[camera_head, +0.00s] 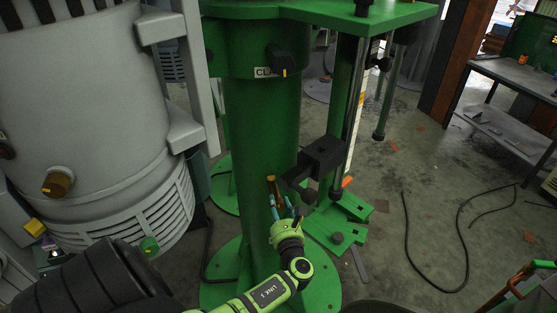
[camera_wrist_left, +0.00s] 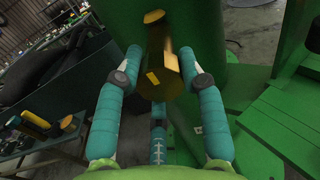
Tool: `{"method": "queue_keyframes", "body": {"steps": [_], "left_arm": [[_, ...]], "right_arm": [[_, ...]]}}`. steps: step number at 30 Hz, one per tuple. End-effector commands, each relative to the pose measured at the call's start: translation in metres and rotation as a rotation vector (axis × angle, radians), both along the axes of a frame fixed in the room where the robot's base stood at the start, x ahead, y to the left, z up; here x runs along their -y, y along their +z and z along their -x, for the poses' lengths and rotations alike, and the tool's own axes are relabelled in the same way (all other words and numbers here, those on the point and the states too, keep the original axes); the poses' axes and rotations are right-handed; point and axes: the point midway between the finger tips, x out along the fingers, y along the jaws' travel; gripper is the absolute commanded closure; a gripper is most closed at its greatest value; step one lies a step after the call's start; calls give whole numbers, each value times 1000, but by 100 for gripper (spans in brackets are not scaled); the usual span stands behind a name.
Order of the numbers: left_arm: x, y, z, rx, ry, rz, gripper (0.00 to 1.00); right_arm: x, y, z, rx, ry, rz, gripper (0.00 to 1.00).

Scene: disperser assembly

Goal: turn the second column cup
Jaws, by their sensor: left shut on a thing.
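The column cup is a brass-brown cylinder (camera_wrist_left: 163,72) with a small yellow mark on its side. It sticks out from the green column (camera_head: 262,125). In the head view the cup (camera_head: 272,184) shows low on the column, partly hidden by my fingers. My left gripper (camera_head: 281,204) is at the column's lower part with its teal fingers around the cup. In the left wrist view the fingers of my left gripper (camera_wrist_left: 160,58) close on the cup from both sides, with a third finger below. My right gripper is not in view.
A black bracket (camera_head: 322,157) and a green stand with a scale stand just right of the cup. A large grey vessel (camera_head: 85,100) fills the left. A black knob (camera_head: 281,61) sits higher on the column. A cable (camera_head: 463,235) lies on the floor at right.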

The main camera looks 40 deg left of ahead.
Motion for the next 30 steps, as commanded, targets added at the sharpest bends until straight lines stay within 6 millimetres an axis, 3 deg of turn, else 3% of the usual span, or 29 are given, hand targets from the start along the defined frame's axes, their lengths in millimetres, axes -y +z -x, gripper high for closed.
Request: {"method": "queue_keyframes", "body": {"steps": [18, 19, 21, 30], "left_arm": [[0, 2, -1, -34, -2, -28, 93], [0, 2, -1, -34, -2, -28, 57], [0, 2, -1, -34, -2, -28, 37], [0, 0, 0, -36, -1, -26, 37]], "right_arm": [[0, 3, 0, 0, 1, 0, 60], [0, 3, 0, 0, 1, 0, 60], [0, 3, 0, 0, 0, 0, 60], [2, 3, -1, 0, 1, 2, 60]]}}
